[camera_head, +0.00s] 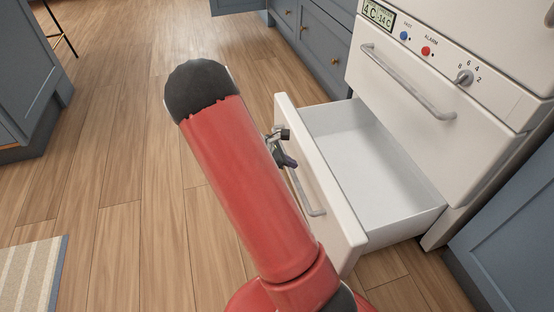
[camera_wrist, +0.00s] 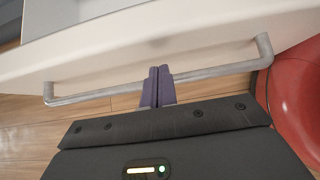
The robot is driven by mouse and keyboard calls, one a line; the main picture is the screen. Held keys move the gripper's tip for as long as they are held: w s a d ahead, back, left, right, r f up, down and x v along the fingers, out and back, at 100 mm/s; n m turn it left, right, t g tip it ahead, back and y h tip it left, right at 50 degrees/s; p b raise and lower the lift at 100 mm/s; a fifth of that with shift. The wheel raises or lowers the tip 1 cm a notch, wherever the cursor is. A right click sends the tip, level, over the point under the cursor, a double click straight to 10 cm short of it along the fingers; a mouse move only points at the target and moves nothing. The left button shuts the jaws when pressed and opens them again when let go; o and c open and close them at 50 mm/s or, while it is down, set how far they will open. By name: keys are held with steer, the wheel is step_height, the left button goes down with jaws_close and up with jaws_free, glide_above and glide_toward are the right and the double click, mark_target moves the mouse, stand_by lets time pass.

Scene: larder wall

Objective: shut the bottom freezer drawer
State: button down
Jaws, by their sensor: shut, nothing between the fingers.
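The bottom freezer drawer (camera_head: 368,165) is pulled well out of the white appliance, and its inside looks empty. Its white front (camera_head: 318,190) carries a grey bar handle (camera_head: 306,192), partly hidden by my red arm in the head view. In the wrist view the handle (camera_wrist: 205,73) runs across the picture below the drawer front (camera_wrist: 130,45). My gripper (camera_wrist: 158,72) is shut and empty, its purple fingertips at the middle of the handle, close to the drawer front. It also shows in the head view (camera_head: 290,162). I cannot tell whether the fingertips touch the handle or the front.
A closed upper drawer with a handle (camera_head: 410,82) and a control panel with a knob (camera_head: 464,78) are above. Blue cabinets (camera_head: 312,45) stand behind and at the right (camera_head: 510,235). A striped rug (camera_head: 32,275) lies at the lower left. The wooden floor (camera_head: 110,150) left of the drawer is clear.

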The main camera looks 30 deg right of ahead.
mark_target(307, 161)
steer(key=shift+s+d+r, duration=0.1)
steer(key=shift+s+d, duration=0.1)
steer(key=shift+d, duration=0.5)
steer(key=shift+s+d+r, duration=0.1)
steer(key=shift+s+d, duration=0.05)
steer(key=shift+d, duration=0.55)
steer(key=shift+s+d, duration=0.15)
steer(key=shift+d, duration=0.35)
steer(key=s+d+p, duration=0.2)
steer(key=s+d, duration=0.2)
steer(key=d, duration=1.1)
steer(key=s+d+p, duration=0.2)
steer(key=s+d, duration=0.2)
steer(key=d, duration=1.1)
steer(key=shift+d, duration=0.25)
steer(key=shift+d+r, duration=0.1)
steer(key=w+a+r, duration=0.1)
steer(key=a+r, duration=0.2)
steer(key=a, duration=0.2)
steer(key=w+a+r+p, duration=0.1)
steer(key=w+a+r, duration=0.1)
steer(key=a, duration=0.4)
steer(key=shift+w+a+r, duration=0.15)
steer(key=shift+a+r, duration=0.05)
steer(key=shift+r, duration=0.7)
